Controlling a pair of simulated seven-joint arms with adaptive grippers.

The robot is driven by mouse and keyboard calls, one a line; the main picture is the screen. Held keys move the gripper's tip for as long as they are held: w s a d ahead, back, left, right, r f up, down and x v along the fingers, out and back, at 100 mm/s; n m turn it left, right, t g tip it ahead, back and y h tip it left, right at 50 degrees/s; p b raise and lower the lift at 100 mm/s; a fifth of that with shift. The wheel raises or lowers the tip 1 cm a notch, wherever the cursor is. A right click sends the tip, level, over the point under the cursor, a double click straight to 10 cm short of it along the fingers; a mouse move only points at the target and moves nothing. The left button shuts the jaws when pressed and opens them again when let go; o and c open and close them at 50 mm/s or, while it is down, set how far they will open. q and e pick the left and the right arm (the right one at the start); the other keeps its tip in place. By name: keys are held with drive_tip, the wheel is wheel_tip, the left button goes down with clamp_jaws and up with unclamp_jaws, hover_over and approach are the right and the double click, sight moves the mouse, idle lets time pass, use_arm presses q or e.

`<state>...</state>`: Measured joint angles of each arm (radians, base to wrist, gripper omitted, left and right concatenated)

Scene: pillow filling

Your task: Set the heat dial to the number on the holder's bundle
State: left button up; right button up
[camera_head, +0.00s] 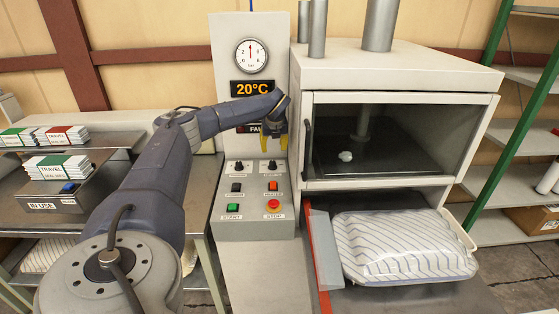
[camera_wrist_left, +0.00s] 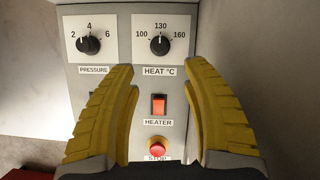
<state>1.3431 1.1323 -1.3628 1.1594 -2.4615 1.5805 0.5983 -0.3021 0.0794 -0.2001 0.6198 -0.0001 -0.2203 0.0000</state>
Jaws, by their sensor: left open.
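The heat dial (camera_wrist_left: 159,45) is a black knob on a white plate marked 100, 130 and 160; its pointer appears to point up towards 130. It shows small in the head view (camera_head: 272,166). My left gripper (camera_head: 274,143) hangs in front of the control panel, just above the dial in the picture. In the left wrist view its yellow fingers (camera_wrist_left: 165,78) are spread and empty, apart from the dial. The holder (camera_head: 48,203), marked IN USE, carries a white bundle with a green band (camera_head: 57,166). The bundle's small print is too blurred to read.
The panel also has a pressure dial (camera_wrist_left: 88,44), a heater switch (camera_wrist_left: 158,105) and a red stop button (camera_wrist_left: 157,145). A display (camera_head: 252,88) reads 20°C. Other bundles (camera_head: 66,135) lie on the left shelf. A striped pillow (camera_head: 400,246) lies below the glass-fronted chamber (camera_head: 400,99).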

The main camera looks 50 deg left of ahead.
sight(272, 162)
use_arm(q)
drive_tip(key=x, duration=1.2)
idle(0.3)
clamp_jaws()
idle(0.4)
